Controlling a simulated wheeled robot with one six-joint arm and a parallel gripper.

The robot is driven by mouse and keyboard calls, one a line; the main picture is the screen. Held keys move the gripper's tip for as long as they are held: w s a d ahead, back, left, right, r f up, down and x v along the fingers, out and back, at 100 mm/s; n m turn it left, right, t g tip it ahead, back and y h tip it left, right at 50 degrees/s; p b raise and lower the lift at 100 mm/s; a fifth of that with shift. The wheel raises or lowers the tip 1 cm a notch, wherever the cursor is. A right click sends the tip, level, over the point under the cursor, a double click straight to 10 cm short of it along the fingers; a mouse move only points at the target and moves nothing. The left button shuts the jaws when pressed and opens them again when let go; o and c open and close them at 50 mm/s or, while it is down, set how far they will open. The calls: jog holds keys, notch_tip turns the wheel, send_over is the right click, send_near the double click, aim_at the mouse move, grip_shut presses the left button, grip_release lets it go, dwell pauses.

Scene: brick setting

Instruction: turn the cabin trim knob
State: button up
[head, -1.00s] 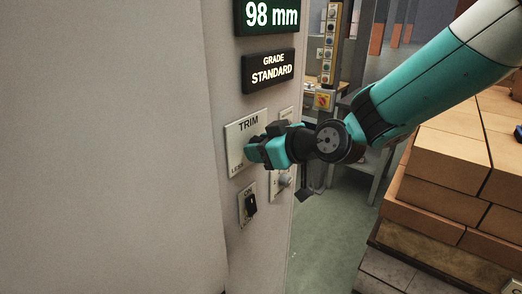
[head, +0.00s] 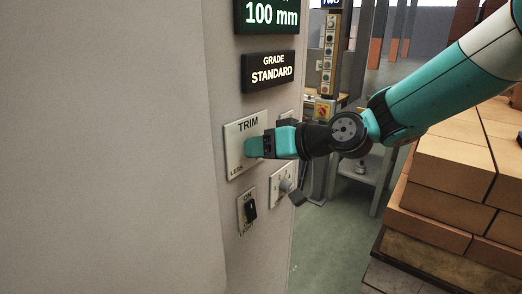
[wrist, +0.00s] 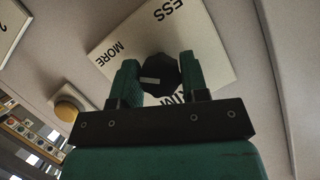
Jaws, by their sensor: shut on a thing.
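The dark, faceted trim knob (wrist: 162,74) sits on a white plate (wrist: 213,42) marked MORE and LESS in the wrist view. The plate labelled TRIM (head: 233,145) is on the cabin wall in the head view, where my gripper hides the knob. My gripper (head: 252,147) reaches it from the right. In the wrist view its two green fingers stand on either side of the knob, shut on it. A display (head: 270,15) above reads 100 mm.
A GRADE STANDARD sign (head: 269,72) is above the plate. An ON switch (head: 251,210) and a grey lever (head: 291,190) are below. Stacked bricks (head: 455,165) stand at the right. Green floor (head: 335,240) lies open between.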

dwell(0.3)
jog(key=o, duration=0.9)
jog(key=shift+o, duration=0.2)
jog(key=b+v, duration=0.4)
jog(key=v, duration=1.3)
jog(key=shift+r, duration=0.2)
jog(key=shift+s+d, duration=0.1)
jog(key=shift+s, duration=0.1)
jog(key=s+f+g+h, duration=0.3)
jog(key=s+f, duration=0.3)
jog(key=s, duration=0.4)
jog(key=s+f+g+h, duration=0.3)
jog(key=s+f+h, duration=0.2)
jog(key=s, duration=0.5)
jog(key=shift+s+d+f+g, duration=0.2)
jog(key=shift+d+f+g, duration=0.15)
jog(key=shift+f, duration=0.5)
